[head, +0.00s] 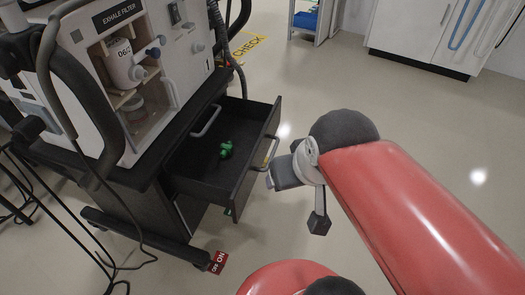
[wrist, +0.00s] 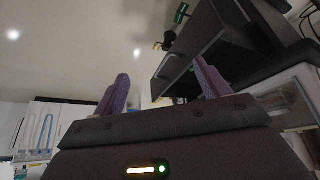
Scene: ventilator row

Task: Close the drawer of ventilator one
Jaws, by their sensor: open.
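The dark drawer (head: 258,175) of the ventilator cart is pulled well out to the right in the head view. A bar handle (head: 272,151) is on its front, and a small green item (head: 227,149) lies inside. My gripper (head: 268,181) is just to the right of the drawer front, near the handle; the head view does not show clearly whether they touch. In the wrist view my gripper (wrist: 162,84) has its two purple fingers spread with nothing between them. The drawer (wrist: 205,38) also shows there, beyond the right finger.
The ventilator (head: 110,75), labelled EXHALE FILTER, stands on the cart top. Cables hang at the left. A red tag (head: 218,262) is at the cart's foot. White cabinets (head: 440,35) stand at the back right. The floor right of the drawer is clear apart from my arm.

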